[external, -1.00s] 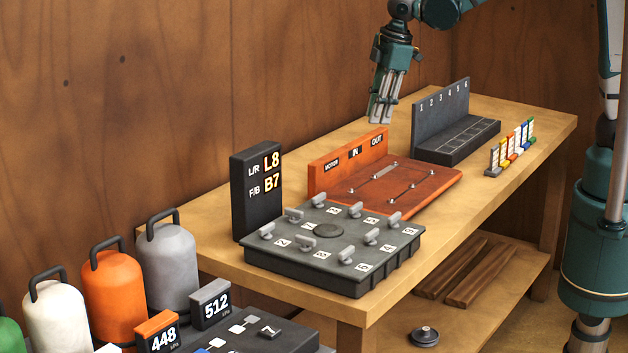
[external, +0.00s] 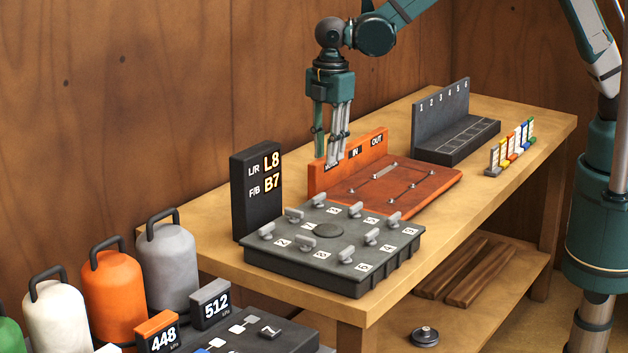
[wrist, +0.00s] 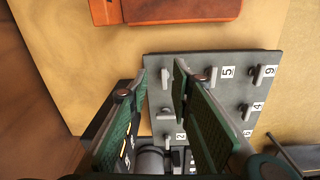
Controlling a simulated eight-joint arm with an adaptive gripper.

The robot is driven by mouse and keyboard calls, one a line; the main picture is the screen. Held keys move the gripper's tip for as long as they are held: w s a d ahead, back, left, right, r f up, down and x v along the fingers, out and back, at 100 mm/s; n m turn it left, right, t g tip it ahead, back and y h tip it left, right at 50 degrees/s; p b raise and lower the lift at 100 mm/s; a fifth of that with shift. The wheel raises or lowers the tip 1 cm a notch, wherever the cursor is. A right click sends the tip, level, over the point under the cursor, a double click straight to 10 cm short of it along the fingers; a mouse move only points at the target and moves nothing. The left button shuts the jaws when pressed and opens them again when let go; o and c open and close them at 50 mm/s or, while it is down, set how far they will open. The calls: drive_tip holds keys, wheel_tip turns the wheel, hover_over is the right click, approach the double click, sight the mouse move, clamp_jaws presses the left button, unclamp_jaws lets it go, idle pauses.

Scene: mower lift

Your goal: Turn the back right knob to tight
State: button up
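A dark grey panel box (external: 310,275) stands on the near part of the bench. In the wrist view, knobs beside the labels 5 (wrist: 211,74) and 9 (wrist: 262,75) are clear; the gripper's fingers hide part of the panel. Which knob is the back right one, and its tightness, I cannot tell. My gripper (external: 328,160) points down above the panel's far side, open and empty, touching nothing.
A black display (external: 256,200) reading L/R L8 and F/B B7 stands at the panel's left. An orange board (external: 430,178) with an upright back lies just beyond the panel, close to my gripper. A numbered dark rack (external: 440,115) stands farther off.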

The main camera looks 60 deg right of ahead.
sight(322, 194)
drive_tip(key=shift+s+a+f+n+p, duration=0.1)
drive_tip(key=shift+a+f+n+p, duration=0.25)
drive_tip(key=shift+a, duration=0.45)
drive_tip(key=shift+s+a+f+n+p, duration=0.15)
drive_tip(key=shift+a+f, duration=0.3)
drive_tip(key=shift+a, duration=0.3)
drive_tip(key=shift+f, duration=0.15)
drive_tip(key=shift+f, duration=3.75)
drive_tip(key=shift+c, duration=0.4)
clamp_jaws()
